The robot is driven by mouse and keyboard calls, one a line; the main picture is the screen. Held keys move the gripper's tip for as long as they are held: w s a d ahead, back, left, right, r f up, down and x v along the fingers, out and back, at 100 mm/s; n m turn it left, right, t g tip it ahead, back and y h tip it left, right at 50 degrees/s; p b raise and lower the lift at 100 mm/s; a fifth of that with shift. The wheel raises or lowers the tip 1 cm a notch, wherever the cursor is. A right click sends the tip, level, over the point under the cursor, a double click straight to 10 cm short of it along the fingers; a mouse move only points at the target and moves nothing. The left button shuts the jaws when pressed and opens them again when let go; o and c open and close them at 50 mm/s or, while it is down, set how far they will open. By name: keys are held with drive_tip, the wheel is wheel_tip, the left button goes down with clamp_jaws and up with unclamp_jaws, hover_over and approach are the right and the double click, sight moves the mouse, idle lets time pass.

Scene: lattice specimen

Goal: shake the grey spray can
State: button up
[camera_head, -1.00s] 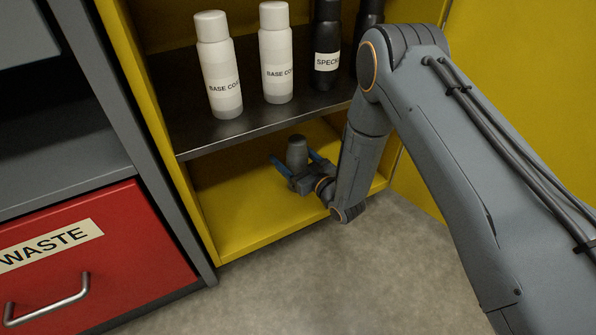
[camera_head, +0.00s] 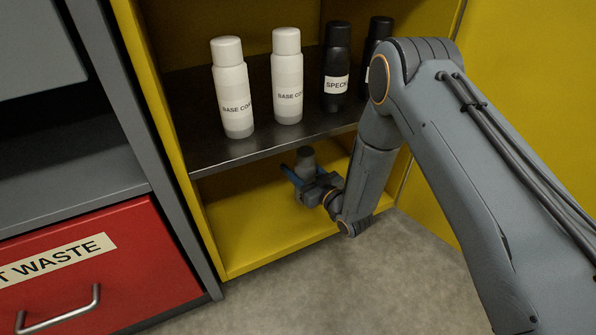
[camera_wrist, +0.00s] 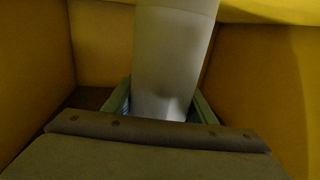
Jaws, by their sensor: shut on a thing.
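The grey spray can (camera_head: 305,157) is in the lower compartment of the yellow cabinet, beneath the dark shelf. My gripper (camera_head: 301,172) is shut on it, with blue fingers on its two sides. In the wrist view the can (camera_wrist: 172,60) stands between the fingers (camera_wrist: 160,108), and its ends are out of sight there. My gripper's body hides the can's lower part in the head view, so I cannot tell whether it touches the cabinet floor.
The dark shelf (camera_head: 225,150) lies just above the can. It carries two white base coat cans (camera_head: 232,88) (camera_head: 287,75) and two black cans (camera_head: 337,65) (camera_head: 378,40). Yellow cabinet walls stand close around. A red waste drawer (camera_head: 150,245) is at left.

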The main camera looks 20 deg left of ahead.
wheel_tip(320, 180, up, 11)
drive_tip(key=p, duration=0.5)
drive_tip(key=shift+f+p, duration=0.2)
drive_tip(key=shift+p, duration=0.15)
